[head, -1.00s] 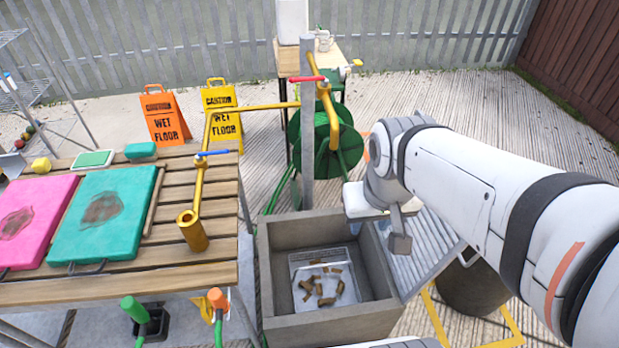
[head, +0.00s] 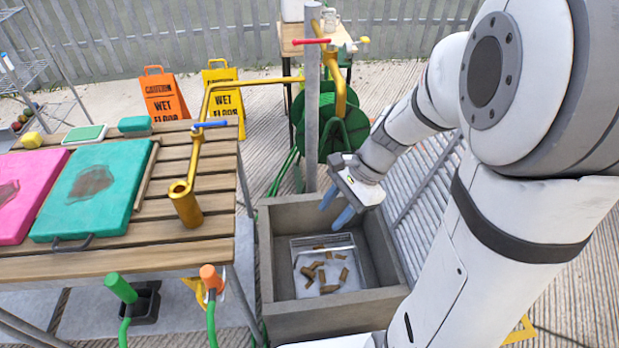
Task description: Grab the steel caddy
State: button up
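A shallow, light grey metal caddy (head: 302,243) sits on the floor of the grey stone sink (head: 308,320). It holds several brown pieces, and its far rim looks like mesh. My gripper (head: 336,208) hangs above the back right part of the sink, its blue fingers pointing down and to the left. The two fingers are apart with nothing between them. The gripper is above the caddy and not touching it.
Sink walls surround the caddy. A slatted wooden table (head: 200,250) stands at left with a teal board (head: 95,190) and a brass tap (head: 187,205). A grey post (head: 311,120) and green hose reel (head: 340,125) stand behind the sink.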

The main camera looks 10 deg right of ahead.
jog(key=w+f+m+y+b, duration=0.4)
jog(key=w+f+m+b, duration=0.15)
jog(key=f+m, duration=0.6)
jog(key=m+t+b, duration=0.9)
jog(key=m+b, duration=0.2)
jog(key=m, duration=1.3)
send_near(325, 251)
jog(key=w+a, duration=0.1)
jog(key=a, duration=0.2)
jog(key=shift+m+y, duration=0.25)
jog(key=shift+y, duration=0.05)
jog(key=w+a+f+b, duration=0.1)
jog(key=w+a+f, duration=0.1)
jog(key=w+a+f+b, duration=0.2)
jog(key=f, duration=0.1)
jog(key=shift+w, duration=0.25)
jog(key=shift+w+a+t, duration=0.25)
jog(key=shift+a+t, duration=0.05)
jog(key=shift+a, duration=0.05)
jog(key=shift+c, duration=0.4)
